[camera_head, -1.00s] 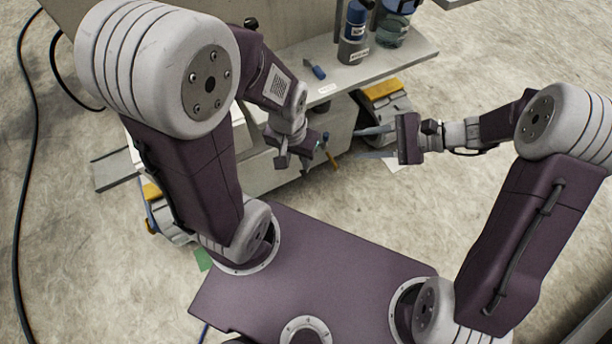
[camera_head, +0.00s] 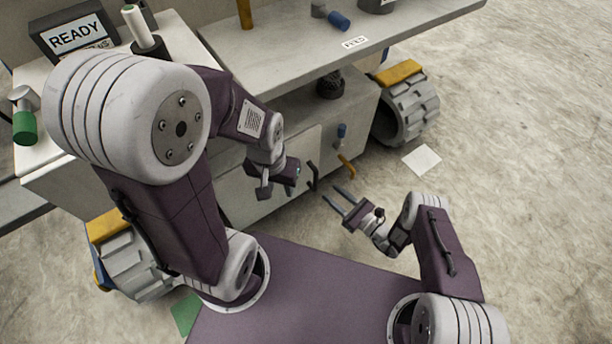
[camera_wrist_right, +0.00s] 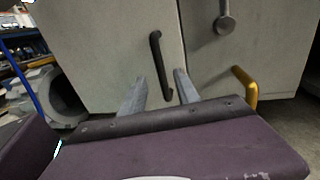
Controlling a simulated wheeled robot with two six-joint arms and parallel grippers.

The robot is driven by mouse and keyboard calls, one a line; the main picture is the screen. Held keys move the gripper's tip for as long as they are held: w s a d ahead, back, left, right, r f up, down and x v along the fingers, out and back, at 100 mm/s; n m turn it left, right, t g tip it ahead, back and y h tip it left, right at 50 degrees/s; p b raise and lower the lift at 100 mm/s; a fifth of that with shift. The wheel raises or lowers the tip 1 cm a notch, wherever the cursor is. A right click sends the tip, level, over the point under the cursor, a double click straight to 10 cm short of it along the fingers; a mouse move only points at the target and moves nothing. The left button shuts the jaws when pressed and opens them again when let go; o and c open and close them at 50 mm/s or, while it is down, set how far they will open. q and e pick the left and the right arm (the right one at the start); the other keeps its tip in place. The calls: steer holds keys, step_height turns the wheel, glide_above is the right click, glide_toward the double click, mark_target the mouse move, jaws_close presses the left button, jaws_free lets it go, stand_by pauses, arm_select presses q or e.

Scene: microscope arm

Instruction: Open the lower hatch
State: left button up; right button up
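The cabinet front has a pale door (camera_wrist_right: 105,50) with a black bar handle (camera_wrist_right: 160,65), also visible in the head view (camera_head: 313,176). I cannot tell which of these is the lower hatch; both look shut. My right gripper (camera_head: 335,196) is open and empty, its fingers pointing toward the black handle. In the right wrist view the handle appears between the fingertips (camera_wrist_right: 158,88); contact is not clear. My left gripper (camera_head: 279,186) is in front of the cabinet, left of the black handle.
A shelf (camera_head: 420,30) overhangs the cabinet, with a blue-handled tool (camera_head: 332,16) on it. A wheel (camera_head: 410,108) stands right of the cabinet, another (camera_head: 135,265) at left. A paper sheet (camera_head: 422,159) lies on open floor at right. A READY sign (camera_head: 76,36) stands at upper left.

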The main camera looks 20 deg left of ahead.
mark_target(317, 181)
steer(key=b+x, duration=0.4)
steer(key=x, duration=0.4)
steer(key=shift+f, duration=0.1)
steer(key=shift+w+a+r, duration=0.2)
steer(key=shift+a, duration=0.25)
jaws_close()
stand_by(0.8)
